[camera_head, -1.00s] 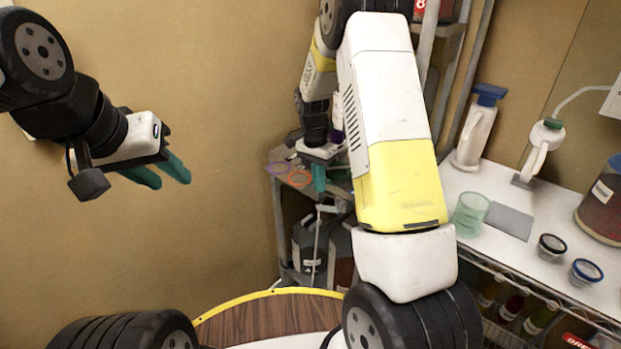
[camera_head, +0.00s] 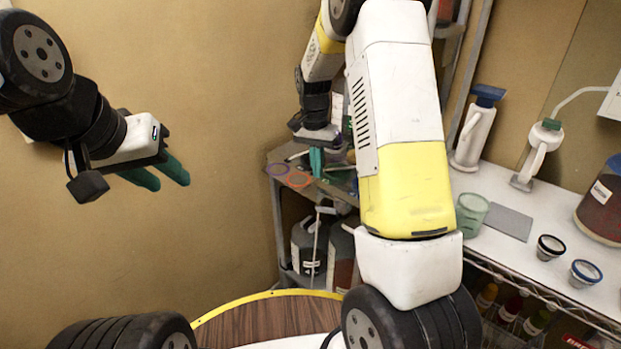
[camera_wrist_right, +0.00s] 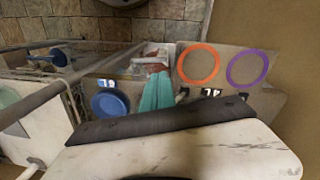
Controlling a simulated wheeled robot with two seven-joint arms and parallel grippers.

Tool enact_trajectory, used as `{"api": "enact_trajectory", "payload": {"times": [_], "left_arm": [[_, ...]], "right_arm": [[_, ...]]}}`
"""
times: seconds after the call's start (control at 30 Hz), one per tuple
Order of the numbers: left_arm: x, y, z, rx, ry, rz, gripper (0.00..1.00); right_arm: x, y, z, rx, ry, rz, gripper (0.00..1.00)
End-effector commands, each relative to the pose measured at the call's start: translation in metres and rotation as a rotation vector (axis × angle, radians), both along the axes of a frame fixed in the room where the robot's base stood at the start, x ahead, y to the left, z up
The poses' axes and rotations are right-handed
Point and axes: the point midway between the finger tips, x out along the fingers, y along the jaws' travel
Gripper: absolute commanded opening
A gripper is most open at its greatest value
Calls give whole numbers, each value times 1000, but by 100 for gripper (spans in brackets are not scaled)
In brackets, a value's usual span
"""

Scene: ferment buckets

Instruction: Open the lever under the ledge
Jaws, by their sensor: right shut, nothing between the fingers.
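In the head view, a grey ledge (camera_head: 283,186) stands in the corner with flat rings on it. Under it, a pale bar with a thin rod (camera_head: 317,235) stands in front of dark buckets (camera_head: 303,243); I cannot tell for certain whether this is the lever or how it is set. My right gripper (camera_head: 317,161) is shut and empty, with its green fingers over the ledge, above the pale bar and apart from it. Its fingers also show in the right wrist view (camera_wrist_right: 157,92). My left gripper (camera_head: 160,173) is open and empty in front of the wall.
A white counter (camera_head: 545,215) on the right holds a green cup (camera_head: 471,213), two small jars, pump bottles and a large red jar (camera_head: 604,205). My right arm hides part of the shelf. A blue round lid (camera_wrist_right: 110,104) lies left of the fingers in the wrist view.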

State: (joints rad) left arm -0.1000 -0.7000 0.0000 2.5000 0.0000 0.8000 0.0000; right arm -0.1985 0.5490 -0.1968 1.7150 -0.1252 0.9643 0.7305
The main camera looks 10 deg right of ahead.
Motion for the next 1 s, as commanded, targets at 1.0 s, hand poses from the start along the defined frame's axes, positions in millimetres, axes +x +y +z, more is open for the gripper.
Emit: {"api": "enact_trajectory", "payload": {"times": [1.0], "left_arm": [[0,0,0,0,0,0,36]], "right_arm": [[-12,-6,41,87,-149,1290,0]]}}
